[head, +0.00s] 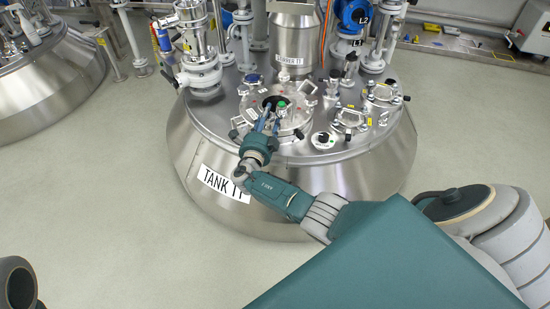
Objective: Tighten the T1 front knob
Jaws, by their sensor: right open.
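Tank T1 (385,165) is a large steel vessel with a "TANK T1" label on its front wall. A round hatch (291,122) with a dark centre sits on its lid, with several small clamps and knobs around the rim. Dark knobs show at the hatch's front left (234,134) and front right (299,134); I cannot tell which is the front knob, and my gripper hides part of the front rim. My right gripper (271,117) is open above the hatch's front, its fingers pointing to the centre near a small green part. Contact cannot be told. My left gripper is out of view.
A steel stirrer housing (296,38) stands behind the hatch. A pipe fitting (201,75) rises at the lid's left, and sight-glass fittings (350,118) stand at the right. Another tank (45,75) is at far left. The floor (110,200) at left is clear.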

